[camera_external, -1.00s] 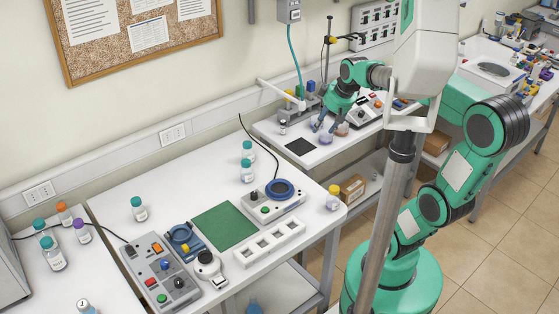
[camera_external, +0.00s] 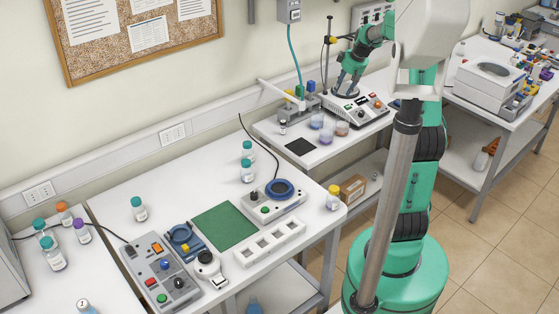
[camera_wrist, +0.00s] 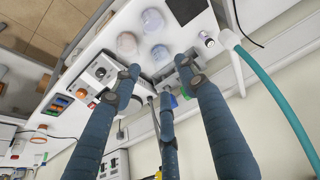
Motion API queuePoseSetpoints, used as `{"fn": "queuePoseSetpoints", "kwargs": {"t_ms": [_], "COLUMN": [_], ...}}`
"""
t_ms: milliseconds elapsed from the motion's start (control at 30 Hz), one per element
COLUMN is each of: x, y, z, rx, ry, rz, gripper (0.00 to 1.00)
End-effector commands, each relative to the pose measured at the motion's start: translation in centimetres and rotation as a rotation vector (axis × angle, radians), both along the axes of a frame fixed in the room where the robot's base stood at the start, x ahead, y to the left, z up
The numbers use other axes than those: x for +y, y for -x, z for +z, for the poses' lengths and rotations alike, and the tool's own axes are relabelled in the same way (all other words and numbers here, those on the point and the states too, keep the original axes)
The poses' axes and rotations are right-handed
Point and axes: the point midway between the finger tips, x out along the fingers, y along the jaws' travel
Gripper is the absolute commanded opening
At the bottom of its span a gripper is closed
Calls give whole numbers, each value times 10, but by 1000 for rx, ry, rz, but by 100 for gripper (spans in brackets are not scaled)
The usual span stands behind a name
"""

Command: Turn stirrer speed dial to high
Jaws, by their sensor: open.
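A grey control box (camera_external: 362,110) with a dark dial and small colored buttons stands on the far bench. It also shows in the wrist view (camera_wrist: 100,76), left of my fingers, with a round dial on its face. Which dial is the stirrer speed dial cannot be told for sure, and its setting is too small to read. My gripper (camera_external: 344,92) is open and empty, with its fingers pointing down over the left end of this box. In the wrist view its blue fingers (camera_wrist: 160,76) are spread apart. Contact with the box cannot be told.
Several small beakers (camera_external: 326,135) stand just in front of the box, close to my gripper. A metal stand (camera_external: 327,55) rises behind it. A flat black pad (camera_external: 300,146) lies to the left. Another box with a blue ring (camera_external: 281,187) is on the near table.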

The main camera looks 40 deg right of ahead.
Motion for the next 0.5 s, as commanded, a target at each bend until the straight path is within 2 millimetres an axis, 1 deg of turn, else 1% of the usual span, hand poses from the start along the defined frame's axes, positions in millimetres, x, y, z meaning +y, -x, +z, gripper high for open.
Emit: {"fn": "queuePoseSetpoints", "kwargs": {"t_ms": [33, 167, 200, 267, 300, 400, 500], "x": [-22, -70, -85, -108, -123, -159, -189], "y": [-3, -9, -10, -11, -11, -8, -4], "z": [-6, -26, -32, -42, -49, -68, -83], "rx": [4, 6, 6, 6, 5, 5, 4], "ry": [-1, 0, 1, 2, 4, 6, 10], "rz": [-5, -6, -6, -6, -7, -8, -9], "gripper": [43, 43, 43, 43, 43, 43, 43]}}
